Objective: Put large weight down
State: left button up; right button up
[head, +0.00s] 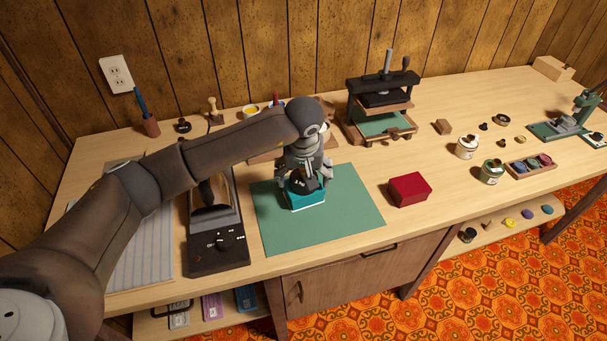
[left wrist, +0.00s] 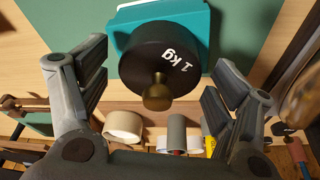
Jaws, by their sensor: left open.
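The large weight (left wrist: 155,55) is a black cylinder marked "1 kg" with a brass knob on top. In the left wrist view it sits on a teal block (left wrist: 213,35). In the head view the teal block (head: 308,198) lies on the green mat (head: 345,215), with the dark weight mostly hidden by my gripper. My left gripper (head: 303,178) is above the block, pointing down. In the left wrist view its fingers (left wrist: 160,85) are spread apart on either side of the weight, with gaps showing. My right gripper is not in view.
A red box (head: 409,189) stands right of the mat. A dark device with a knob (head: 218,242) stands to the left. A black press (head: 382,105) stands behind, and jars (head: 467,147) are at the right. The mat's right part is clear.

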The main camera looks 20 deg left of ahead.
aim_at(303, 187)
pick_arm(q)
jog(key=shift+r, duration=0.3)
jog(key=b+v, duration=0.1)
jog(key=v, duration=1)
jog(key=shift+r, duration=0.35)
jog(key=shift+s, duration=0.15)
